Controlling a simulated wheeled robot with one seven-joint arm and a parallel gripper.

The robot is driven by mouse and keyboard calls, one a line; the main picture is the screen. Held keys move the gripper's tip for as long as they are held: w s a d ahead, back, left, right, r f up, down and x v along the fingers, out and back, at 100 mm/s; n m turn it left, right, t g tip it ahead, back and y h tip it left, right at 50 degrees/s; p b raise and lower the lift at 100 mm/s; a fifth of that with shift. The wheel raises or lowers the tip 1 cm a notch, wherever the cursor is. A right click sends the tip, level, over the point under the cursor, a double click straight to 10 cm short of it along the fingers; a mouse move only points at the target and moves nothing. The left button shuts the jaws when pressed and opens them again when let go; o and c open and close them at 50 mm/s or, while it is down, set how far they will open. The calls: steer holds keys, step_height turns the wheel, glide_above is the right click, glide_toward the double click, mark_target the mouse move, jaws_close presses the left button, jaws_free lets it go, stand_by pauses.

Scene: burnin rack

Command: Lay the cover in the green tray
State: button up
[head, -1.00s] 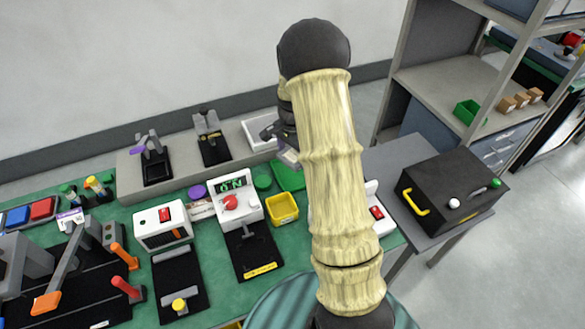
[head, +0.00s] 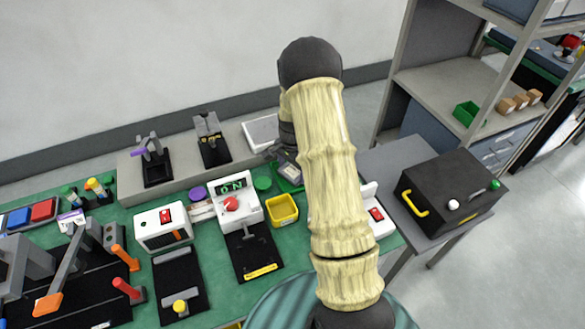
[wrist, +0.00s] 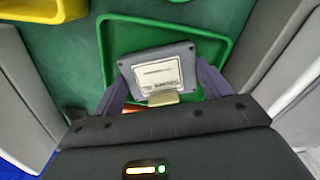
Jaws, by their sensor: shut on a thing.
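The cover (wrist: 158,72) is a flat blue-grey plate with a white label; it also shows in the head view (head: 289,169). My gripper (wrist: 162,94) is shut on it at its near edge, by a small beige tab. In the head view my gripper (head: 284,156) is partly hidden behind my arm. The green tray (wrist: 168,27) lies under the cover, its raised rim around it in the wrist view; in the head view a bit of the tray (head: 284,187) shows. I cannot tell whether the cover touches the tray floor.
A white machine with an ON display (head: 233,200) is further left. A white tray (head: 262,132) sits on the raised ledge behind. A black box (head: 452,190) stands at right.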

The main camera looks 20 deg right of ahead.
steer(key=shift+f, duration=0.15)
steer(key=o, duration=1.1)
steer(key=shift+c, duration=0.2)
step_height(320, 180, up, 12)
steer(key=shift+b, duration=0.45)
steer(key=shift+r, duration=0.2)
